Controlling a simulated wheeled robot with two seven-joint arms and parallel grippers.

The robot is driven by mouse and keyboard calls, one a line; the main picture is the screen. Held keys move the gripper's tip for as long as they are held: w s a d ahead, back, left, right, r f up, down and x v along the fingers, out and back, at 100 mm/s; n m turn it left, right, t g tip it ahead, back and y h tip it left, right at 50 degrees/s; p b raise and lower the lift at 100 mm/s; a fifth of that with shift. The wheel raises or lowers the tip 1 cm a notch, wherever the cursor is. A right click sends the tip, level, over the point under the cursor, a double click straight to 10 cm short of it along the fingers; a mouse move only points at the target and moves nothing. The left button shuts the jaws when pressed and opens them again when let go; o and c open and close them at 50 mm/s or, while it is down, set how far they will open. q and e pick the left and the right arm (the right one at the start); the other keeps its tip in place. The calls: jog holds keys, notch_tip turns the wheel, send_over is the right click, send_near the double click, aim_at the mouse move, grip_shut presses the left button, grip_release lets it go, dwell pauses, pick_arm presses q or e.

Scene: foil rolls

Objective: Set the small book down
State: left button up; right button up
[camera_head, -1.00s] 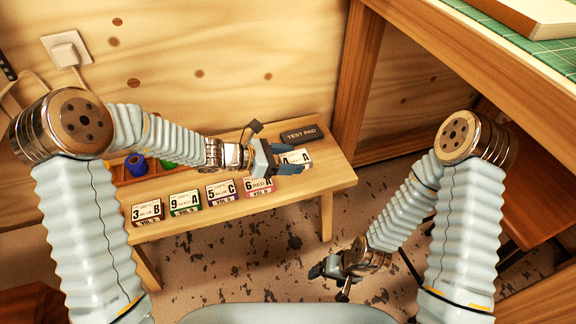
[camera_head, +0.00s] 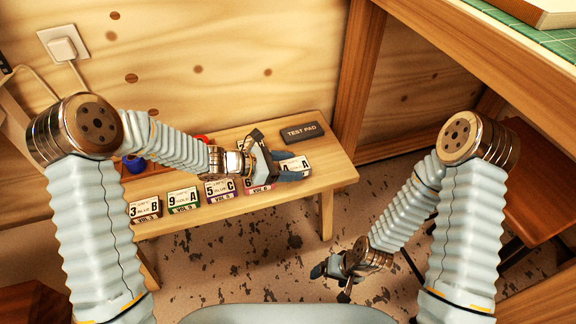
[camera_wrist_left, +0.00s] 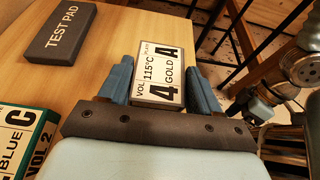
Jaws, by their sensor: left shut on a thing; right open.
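The small book (camera_wrist_left: 158,75) has a white label reading 4 A GOLD 115°C. It also shows in the head view (camera_head: 298,163), near the right end of the low wooden bench (camera_head: 337,173). My left gripper (camera_wrist_left: 164,88) is shut on it, one blue finger along each side. In the head view the left gripper (camera_head: 290,168) partly hides the book. I cannot tell whether the book touches the bench top. My right gripper (camera_head: 334,268) is open and empty, low over the floor, right of the bench.
A row of small labelled books, 3 B (camera_head: 146,208), 9 A (camera_head: 183,199), 5 C (camera_head: 219,191) and a partly hidden 6, lines the bench's front edge. A dark test pad (camera_head: 302,132) lies behind the held book. A blue roll (camera_head: 134,164) stands at left. A table leg (camera_head: 357,80) rises at right.

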pick_arm(q)
jog(key=o, duration=1.1)
jog(key=shift+r, duration=0.2)
jog(key=shift+a+r+p, duration=0.35)
jog(key=shift+r+p, duration=0.35)
jog(key=shift+p, duration=0.05)
jog(key=v, duration=1.1)
jog(key=shift+s+a, duration=0.1)
jog(key=shift+s, duration=0.1)
